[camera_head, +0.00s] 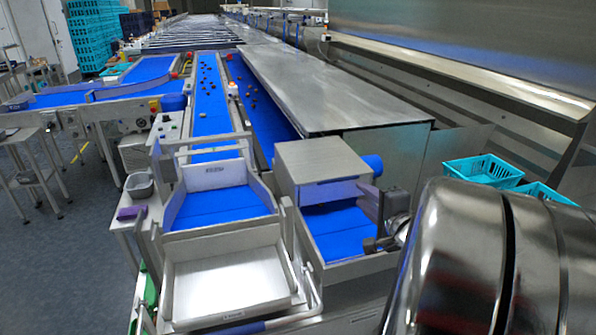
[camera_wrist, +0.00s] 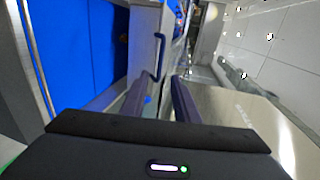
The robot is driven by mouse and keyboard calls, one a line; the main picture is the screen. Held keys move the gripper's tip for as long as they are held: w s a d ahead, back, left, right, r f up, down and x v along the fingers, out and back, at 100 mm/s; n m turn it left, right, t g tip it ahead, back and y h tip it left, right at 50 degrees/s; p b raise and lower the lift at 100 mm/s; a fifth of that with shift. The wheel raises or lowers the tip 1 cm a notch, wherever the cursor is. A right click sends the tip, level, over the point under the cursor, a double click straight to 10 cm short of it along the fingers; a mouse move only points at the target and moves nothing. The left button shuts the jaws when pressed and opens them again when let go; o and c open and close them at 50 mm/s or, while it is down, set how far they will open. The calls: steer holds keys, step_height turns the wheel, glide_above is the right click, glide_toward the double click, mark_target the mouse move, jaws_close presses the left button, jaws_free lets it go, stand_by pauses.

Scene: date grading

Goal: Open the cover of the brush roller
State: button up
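The brush roller's cover appears to be the closed grey metal box lid (camera_head: 318,160) over the blue belt in the head view. A blue cylinder end (camera_head: 373,164) sticks out at its right side. In the wrist view, a dark bar handle (camera_wrist: 159,57) stands on a grey metal panel (camera_wrist: 142,45); I cannot tell for sure that this is the cover's panel. My gripper (camera_wrist: 160,92) is open, its two dark fingers apart with nothing between them. The handle is ahead of the fingertips and apart from them.
A metal tray (camera_head: 226,287) and infeed belt (camera_head: 219,207) stand left. Turquoise crates (camera_head: 482,171) are at the right. Open floor (camera_head: 45,270) lies far left.

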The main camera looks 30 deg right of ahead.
mark_target(342, 180)
steer(key=x, duration=1.3)
steer(key=shift+w+f, duration=0.1)
steer(key=shift+w, duration=0.15)
steer(key=shift+c, duration=0.5)
steer(key=c, duration=0.6)
jaws_close()
steer(key=shift+a+f, duration=0.1)
